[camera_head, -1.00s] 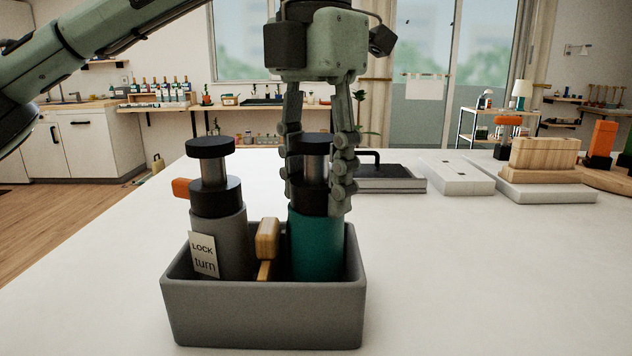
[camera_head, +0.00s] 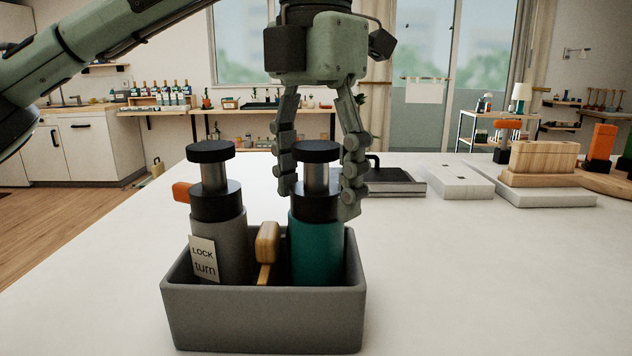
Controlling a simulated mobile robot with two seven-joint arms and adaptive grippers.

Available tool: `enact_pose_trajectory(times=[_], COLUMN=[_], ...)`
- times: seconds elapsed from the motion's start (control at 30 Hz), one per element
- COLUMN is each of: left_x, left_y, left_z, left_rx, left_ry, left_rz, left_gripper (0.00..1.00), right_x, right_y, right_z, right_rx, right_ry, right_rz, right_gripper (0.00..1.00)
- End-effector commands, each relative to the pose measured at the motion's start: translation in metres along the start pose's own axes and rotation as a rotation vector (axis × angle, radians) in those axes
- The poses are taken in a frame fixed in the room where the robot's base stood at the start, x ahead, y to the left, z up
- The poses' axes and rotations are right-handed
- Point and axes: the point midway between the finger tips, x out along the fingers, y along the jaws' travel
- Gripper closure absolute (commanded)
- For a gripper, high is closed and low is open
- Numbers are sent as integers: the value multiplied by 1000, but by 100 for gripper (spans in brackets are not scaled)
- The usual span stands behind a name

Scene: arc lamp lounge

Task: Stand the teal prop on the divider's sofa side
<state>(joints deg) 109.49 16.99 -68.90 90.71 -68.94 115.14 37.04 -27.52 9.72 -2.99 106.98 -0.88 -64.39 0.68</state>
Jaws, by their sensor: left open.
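The teal prop (camera_head: 316,247) is a cylinder with a black collar, a metal neck and a black cap. It stands upright in the right part of a grey tray (camera_head: 262,318). My left gripper (camera_head: 320,205) points down over it, open, with one finger on each side of the collar and neck. A small gap shows between the fingers and the prop. The tray hides the prop's base. My right gripper is not in view.
A grey prop (camera_head: 225,240) with a "LOCK turn" label (camera_head: 204,260) and an orange tab stands in the tray's left part. Behind are a dark flat case (camera_head: 390,182), white slabs (camera_head: 458,181) and wooden blocks (camera_head: 543,158). The white table is clear at right front.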

Motion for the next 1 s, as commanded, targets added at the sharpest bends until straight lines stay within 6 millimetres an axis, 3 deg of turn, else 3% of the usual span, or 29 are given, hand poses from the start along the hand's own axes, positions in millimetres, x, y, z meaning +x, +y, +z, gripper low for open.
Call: enact_pose_trajectory(times=[0.27,0.53,0.7,1.0], left_x=[-59,-105,-117,-119], left_y=[0,0,0,0], left_z=[0,0,0,0], left_rx=[-4,-3,-1,1], left_ry=[-5,-2,-1,0], left_rz=[4,4,1,1], left_gripper=[35,35,35,35], right_x=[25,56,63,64], right_y=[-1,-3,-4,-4], right_z=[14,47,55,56], right_rx=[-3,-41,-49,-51], right_ry=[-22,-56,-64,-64], right_rz=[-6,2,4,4], right_gripper=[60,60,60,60])
